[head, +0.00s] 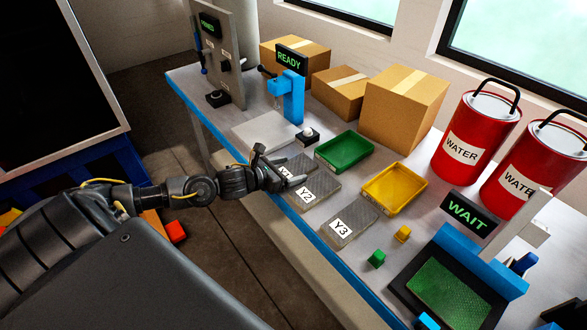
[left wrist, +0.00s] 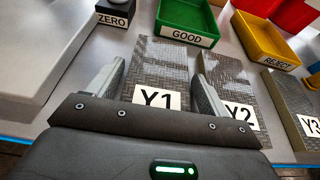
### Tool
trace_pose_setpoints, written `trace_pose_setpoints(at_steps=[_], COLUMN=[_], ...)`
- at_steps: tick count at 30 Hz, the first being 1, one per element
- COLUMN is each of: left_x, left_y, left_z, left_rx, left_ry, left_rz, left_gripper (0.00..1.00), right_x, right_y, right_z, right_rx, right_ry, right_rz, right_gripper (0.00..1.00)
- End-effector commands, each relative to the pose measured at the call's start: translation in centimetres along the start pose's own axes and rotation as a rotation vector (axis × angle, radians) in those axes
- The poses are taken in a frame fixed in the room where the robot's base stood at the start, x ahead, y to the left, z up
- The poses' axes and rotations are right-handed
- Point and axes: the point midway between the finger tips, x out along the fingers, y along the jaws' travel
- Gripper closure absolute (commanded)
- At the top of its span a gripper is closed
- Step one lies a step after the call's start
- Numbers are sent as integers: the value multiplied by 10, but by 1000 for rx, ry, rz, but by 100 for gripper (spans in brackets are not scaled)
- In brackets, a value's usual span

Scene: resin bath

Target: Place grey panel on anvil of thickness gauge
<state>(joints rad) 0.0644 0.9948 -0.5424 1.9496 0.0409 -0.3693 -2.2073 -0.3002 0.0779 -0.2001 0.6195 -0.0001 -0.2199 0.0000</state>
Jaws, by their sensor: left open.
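Several grey woven panels lie in a row on the table. Panel Y1 (left wrist: 160,62) is nearest my left gripper, with panel Y2 (left wrist: 232,85) and panel Y3 (left wrist: 293,100) to its right. In the head view my left gripper (head: 282,174) is over Y1 and partly hides it. In the left wrist view my left gripper (left wrist: 158,75) is open, its fingers toward either side of Y1; contact cannot be told. The thickness gauge (head: 288,98) is a blue stand with a READY display, behind a pale flat plate (head: 262,131). The anvil is not clearly distinguishable.
A ZERO button box (head: 308,136) stands by the pale plate. A green GOOD tray (head: 344,151) and yellow REJECT tray (head: 394,188) lie behind the panels. Cardboard boxes (head: 402,105) and red WATER drums (head: 475,135) line the back. A WAIT station (head: 462,285) is front right.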

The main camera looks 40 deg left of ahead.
Motion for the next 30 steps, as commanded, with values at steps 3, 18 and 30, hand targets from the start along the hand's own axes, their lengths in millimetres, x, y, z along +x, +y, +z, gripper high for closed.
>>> trace_pose_setpoints(at_steps=[3,18,30], left_x=[0,0,-12], left_y=[0,0,0], left_z=[0,0,32], left_rx=[0,0,5], left_ry=[0,0,-3], left_rz=[0,1,-1], left_gripper=[21,61,61], right_x=[0,0,3], right_y=[0,1,3], right_z=[0,0,0], right_rx=[0,0,-1], right_ry=[0,0,0], right_rz=[0,1,3], right_gripper=[64,64,64])
